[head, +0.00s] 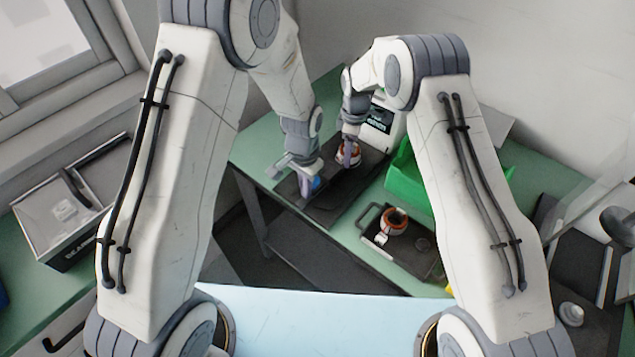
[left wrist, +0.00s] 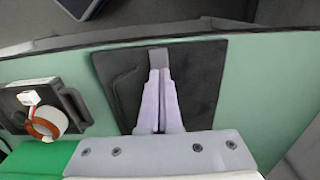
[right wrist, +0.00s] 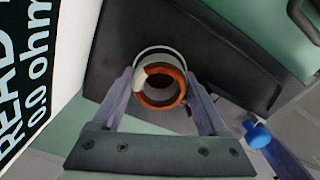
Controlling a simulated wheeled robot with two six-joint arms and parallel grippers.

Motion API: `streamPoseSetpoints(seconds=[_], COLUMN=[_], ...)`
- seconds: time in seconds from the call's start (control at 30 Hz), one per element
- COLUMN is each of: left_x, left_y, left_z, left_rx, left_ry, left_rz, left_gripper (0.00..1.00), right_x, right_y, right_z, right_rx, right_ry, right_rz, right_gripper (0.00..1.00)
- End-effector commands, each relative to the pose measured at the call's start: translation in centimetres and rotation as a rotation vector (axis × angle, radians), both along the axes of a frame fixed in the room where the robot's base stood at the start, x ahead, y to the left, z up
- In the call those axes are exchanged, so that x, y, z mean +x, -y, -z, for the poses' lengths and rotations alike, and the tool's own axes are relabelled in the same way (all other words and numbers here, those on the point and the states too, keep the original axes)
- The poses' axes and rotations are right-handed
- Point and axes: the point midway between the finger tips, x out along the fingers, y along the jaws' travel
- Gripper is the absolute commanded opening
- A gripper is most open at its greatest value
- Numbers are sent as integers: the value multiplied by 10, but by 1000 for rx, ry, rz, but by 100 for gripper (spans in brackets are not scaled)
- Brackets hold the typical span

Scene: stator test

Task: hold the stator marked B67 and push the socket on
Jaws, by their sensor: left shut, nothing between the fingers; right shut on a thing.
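My right gripper (head: 347,156) is shut on a stator, a pale ring with an orange-copper winding (right wrist: 162,88), at the dark mat; its fingers (right wrist: 160,95) press on both sides. No B67 mark is readable. My left gripper (head: 308,194) is shut and empty over the mat's near part; its pale fingers meet in the left wrist view (left wrist: 160,85). A small blue piece (head: 315,183) is beside the left fingers and also shows in the right wrist view (right wrist: 257,135); I cannot tell whether it is the socket. A second stator (head: 394,219) sits on a dark tray (head: 376,246).
A tester with a dark display (head: 381,118) stands behind the mat (head: 330,212). A green bin (head: 405,185) is right of the mat, close to the right arm. The green bench's front edge runs just before the mat. A box (head: 50,215) stands on the left bench.

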Motion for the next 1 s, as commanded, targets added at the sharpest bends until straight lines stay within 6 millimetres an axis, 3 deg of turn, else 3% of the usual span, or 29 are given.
streamPoseSetpoints(seconds=[0.6, 0.97, 1.0], left_x=[1, 0, 0], left_y=[0, 0, 0], left_z=[-70, -80, -80], left_rx=[-1, 0, 0], left_ry=[3, 0, 0], left_rz=[0, 0, 0], left_gripper=[0, 0, 0], right_x=[1, 1, 1], right_y=[0, 0, 0], right_z=[-1, -1, -1], right_rx=[0, 0, 0], right_ry=[2, 2, 2], right_rz=[0, 0, 0], right_gripper=[0, 0, 80])
